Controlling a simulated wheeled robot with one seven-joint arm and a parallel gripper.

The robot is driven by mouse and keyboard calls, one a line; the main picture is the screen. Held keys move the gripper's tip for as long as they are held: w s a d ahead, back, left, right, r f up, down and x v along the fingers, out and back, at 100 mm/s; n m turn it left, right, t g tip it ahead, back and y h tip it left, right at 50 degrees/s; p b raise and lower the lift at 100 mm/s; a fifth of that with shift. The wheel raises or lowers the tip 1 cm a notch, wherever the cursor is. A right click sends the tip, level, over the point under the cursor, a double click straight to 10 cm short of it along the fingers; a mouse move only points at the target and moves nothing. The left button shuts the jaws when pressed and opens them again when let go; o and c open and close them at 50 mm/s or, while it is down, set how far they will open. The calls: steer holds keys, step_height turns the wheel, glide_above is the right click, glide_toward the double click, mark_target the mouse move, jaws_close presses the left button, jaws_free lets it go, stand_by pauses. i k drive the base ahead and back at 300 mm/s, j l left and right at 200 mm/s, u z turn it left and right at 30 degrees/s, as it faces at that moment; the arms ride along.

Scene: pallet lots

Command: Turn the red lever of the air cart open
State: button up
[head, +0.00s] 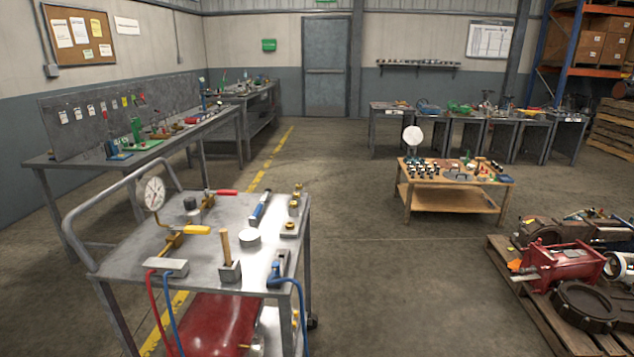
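The air cart (222,265) stands in the left foreground of the head view, a grey metal cart with a tubular handle on its left side. The red lever (222,192) lies at the far edge of the cart top, pointing right, on brass piping. A yellow lever (197,230) lies nearer, also on brass piping. A round white gauge (151,194) stands upright at the left of the top. A red tank (213,322) sits on the lower part of the cart. My gripper is not visible.
A workbench with a pegboard (128,108) runs along the left wall. A low wooden table (450,190) stands right of centre. A pallet with a red machine (565,265) lies at right. Open floor (400,285) separates cart and pallet. Red and blue hoses hang from the cart's front.

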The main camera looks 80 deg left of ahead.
mark_target(220, 192)
steer(key=u, duration=0.85)
steer(key=j+u, duration=0.1)
steer(key=u, duration=1.2)
steer(key=j+u, duration=0.1)
steer(key=u, duration=0.75)
steer(key=i+j, duration=0.2)
steer(key=i, duration=0.25)
steer(key=i+j, duration=0.25)
steer(key=i, duration=0.2)
steer(key=i+j, duration=0.2)
steer(key=i, duration=0.2)
steer(key=i+j, duration=0.25)
steer(key=i, duration=0.2)
